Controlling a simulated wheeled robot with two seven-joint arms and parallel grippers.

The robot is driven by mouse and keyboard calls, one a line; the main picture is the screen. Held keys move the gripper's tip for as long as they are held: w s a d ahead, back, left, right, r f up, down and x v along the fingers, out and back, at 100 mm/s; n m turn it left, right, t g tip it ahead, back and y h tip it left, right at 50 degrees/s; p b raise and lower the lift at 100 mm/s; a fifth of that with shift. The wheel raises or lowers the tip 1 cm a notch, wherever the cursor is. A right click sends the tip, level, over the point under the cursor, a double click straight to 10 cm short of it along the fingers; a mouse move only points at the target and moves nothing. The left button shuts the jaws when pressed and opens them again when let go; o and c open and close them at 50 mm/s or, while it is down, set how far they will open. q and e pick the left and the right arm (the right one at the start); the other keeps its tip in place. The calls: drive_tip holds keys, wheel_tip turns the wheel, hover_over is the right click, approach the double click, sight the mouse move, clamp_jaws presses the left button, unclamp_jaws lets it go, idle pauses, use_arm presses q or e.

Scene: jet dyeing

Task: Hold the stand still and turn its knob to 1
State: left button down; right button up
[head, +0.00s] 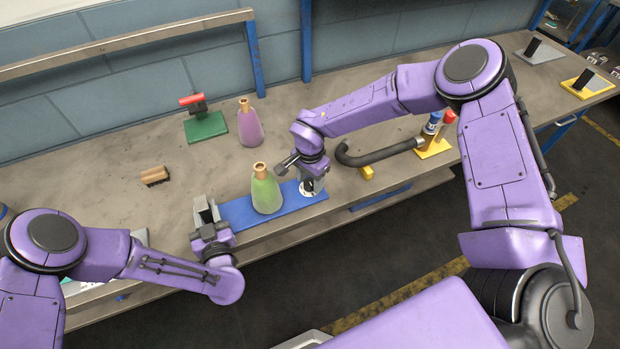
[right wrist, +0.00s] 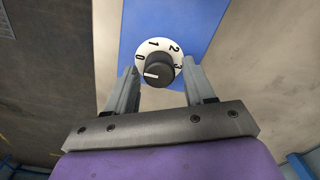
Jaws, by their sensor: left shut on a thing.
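The stand is a long blue plate (head: 234,212) near the bench's front edge. At its right end it bears a black knob (right wrist: 159,73) on a white dial (right wrist: 152,47) marked 0, 1, 2 and 3. The knob's white line points left, near the 0. My left gripper (head: 205,212) is shut on the stand's left end; the gripped part is mostly hidden. My right gripper (right wrist: 162,80) is over the knob, with one finger on each side and gaps showing between fingers and knob. In the head view my right gripper (head: 311,185) hides part of the dial.
A green bottle (head: 265,191) stands at the blue plate's middle, between my grippers. A purple bottle (head: 249,124) and a green-based stand with red handle (head: 205,126) are behind. A dark curved pipe (head: 380,153) lies to the right. A brown brush (head: 154,176) lies left.

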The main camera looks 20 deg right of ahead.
drive_tip(key=c, duration=0.8)
drive_tip(key=shift+o, duration=0.2)
drive_tip(key=m, duration=0.5)
drive_tip(key=shift+m, duration=0.4)
drive_tip(key=m, duration=0.6)
drive_tip(key=shift+s, duration=0.1)
drive_tip(key=o, duration=1.1)
drive_tip(key=shift+c, duration=0.2)
drive_tip(key=shift+r, duration=0.1)
